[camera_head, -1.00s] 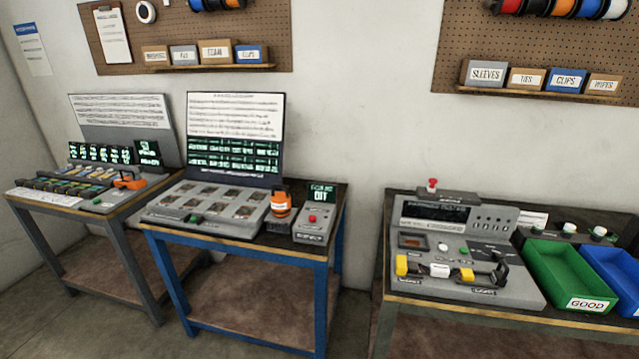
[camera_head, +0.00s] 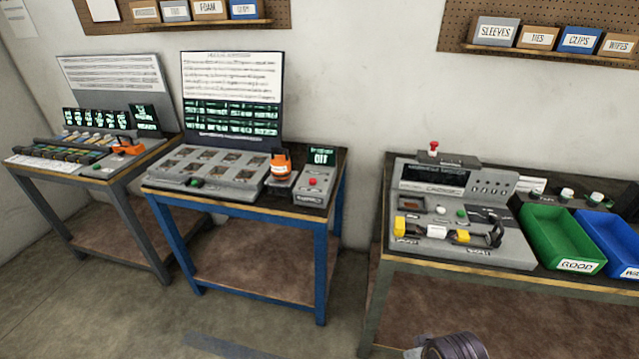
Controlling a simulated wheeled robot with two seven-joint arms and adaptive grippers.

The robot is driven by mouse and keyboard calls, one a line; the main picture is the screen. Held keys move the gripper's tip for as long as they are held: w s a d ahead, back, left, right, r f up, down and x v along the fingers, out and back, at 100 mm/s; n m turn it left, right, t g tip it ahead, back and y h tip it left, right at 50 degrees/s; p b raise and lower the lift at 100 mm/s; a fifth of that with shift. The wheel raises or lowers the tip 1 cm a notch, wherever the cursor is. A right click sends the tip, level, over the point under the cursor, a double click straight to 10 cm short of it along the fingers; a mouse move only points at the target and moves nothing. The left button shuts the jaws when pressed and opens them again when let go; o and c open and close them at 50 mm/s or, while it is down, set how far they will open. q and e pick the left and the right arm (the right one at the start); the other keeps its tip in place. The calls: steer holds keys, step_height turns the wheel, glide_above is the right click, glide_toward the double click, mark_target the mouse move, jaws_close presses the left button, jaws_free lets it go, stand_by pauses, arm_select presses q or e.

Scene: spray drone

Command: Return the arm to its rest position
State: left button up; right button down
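Neither gripper shows in the head view. A dark rounded piece with a pale part beside it (camera_head: 452,346), which looks like a link of one of my arms, pokes in at the bottom edge, right of the middle. I cannot tell which arm it belongs to.
The right bench holds a grey test fixture (camera_head: 461,253) with yellow blocks, a green bin (camera_head: 577,266) and a blue bin (camera_head: 612,244). A blue-framed bench (camera_head: 257,211) stands in the middle, another bench (camera_head: 118,178) at left. Floor in front is clear.

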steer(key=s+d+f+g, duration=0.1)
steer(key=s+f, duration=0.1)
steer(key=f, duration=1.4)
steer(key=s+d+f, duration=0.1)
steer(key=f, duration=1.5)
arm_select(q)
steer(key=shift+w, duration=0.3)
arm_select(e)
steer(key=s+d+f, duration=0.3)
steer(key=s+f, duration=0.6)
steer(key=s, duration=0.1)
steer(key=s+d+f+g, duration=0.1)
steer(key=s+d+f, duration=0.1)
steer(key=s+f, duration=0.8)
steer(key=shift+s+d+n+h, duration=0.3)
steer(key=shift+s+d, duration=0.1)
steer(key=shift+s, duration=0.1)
